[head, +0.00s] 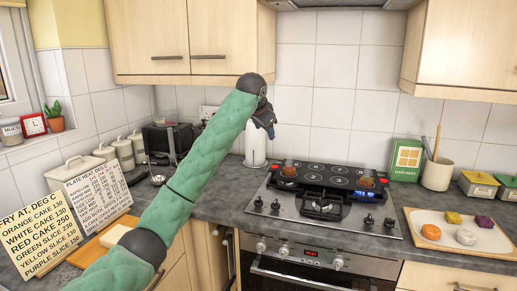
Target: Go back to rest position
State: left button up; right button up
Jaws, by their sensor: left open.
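My left arm, in a green padded sleeve, reaches up from the bottom left across the counter in the head view. My left gripper (265,125) is at its far end, dark and small, pointing down in front of the white tiled wall and above the back left of the hob (262,207). It is open, and I see nothing held in it, though its fingers are hard to make out. A white upright cylinder (255,150) stands behind and below it. My right gripper is not in view.
A dark hot plate on the hob carries two orange-brown pieces (288,171) (366,181). A tray (486,248) with several coloured pieces lies at right. Near it stand a green box (406,160) and utensil pot (437,174). Written signs (40,238) stand at left. Cabinets hang above.

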pick_arm(q)
jog(key=s+a+f+n, duration=0.2)
jog(key=s+a+f, duration=0.3)
jog(key=s+f, duration=0.6)
jog(key=s+a+f+n+t, duration=0.1)
jog(key=s+a+f+n, duration=0.3)
jog(key=s+f, duration=0.75)
jog(key=s+a+f+n, duration=0.1)
jog(key=s+a+f, duration=0.5)
jog(key=s+f, duration=0.5)
jog(key=s+f+g, duration=0.2)
jog(key=s+f, duration=0.5)
jog(key=s, duration=0.4)
jog(key=s+a+f+n+g, duration=0.1)
jog(key=s+f+g, duration=0.1)
jog(key=s+f, duration=0.6)
jog(key=s+a+f+g+y, duration=0.1)
jog(key=s+f, duration=0.6)
jog(key=s, duration=0.7)
jog(key=shift+s+a+f+g, duration=0.25)
jog(key=shift+f+g, duration=0.15)
jog(key=shift+g, duration=0.4)
dwell(0.5)
